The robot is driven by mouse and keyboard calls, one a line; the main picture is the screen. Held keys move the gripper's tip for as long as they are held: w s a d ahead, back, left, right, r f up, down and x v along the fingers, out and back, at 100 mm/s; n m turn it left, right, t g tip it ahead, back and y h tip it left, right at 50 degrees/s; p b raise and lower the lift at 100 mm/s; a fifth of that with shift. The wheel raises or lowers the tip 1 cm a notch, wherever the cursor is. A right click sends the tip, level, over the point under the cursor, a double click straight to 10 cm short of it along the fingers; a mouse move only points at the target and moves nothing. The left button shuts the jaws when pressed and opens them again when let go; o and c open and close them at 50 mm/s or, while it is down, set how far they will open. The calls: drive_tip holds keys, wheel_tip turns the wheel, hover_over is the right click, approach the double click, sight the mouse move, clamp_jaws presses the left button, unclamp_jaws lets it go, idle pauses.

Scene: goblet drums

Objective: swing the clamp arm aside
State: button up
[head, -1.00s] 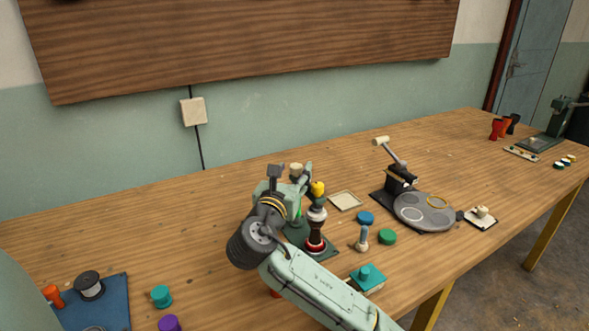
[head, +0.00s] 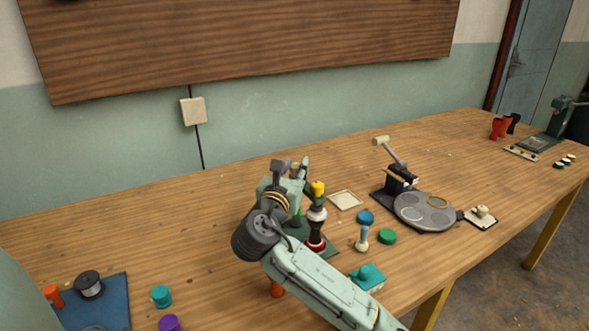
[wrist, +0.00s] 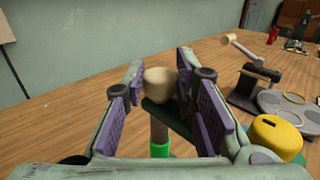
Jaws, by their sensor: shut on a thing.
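My gripper (head: 292,170) is in the middle of the bench, at the left of the press stand (head: 326,250). In the wrist view its purple-padded fingers (wrist: 162,90) are shut on a cream round knob (wrist: 160,78). A dark green bar (wrist: 178,122) runs from behind the knob toward the right finger; it looks like the clamp arm. A pale post with a green ring (wrist: 160,150) shows below the knob. A red and black goblet drum (head: 316,232) stands upright on the stand, with a yellow cap (head: 317,188) above it. My gripper hides the knob in the head view.
A grey round plate device (head: 425,212) stands farther right. The back-left bench is clear.

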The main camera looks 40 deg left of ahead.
clamp_jaws()
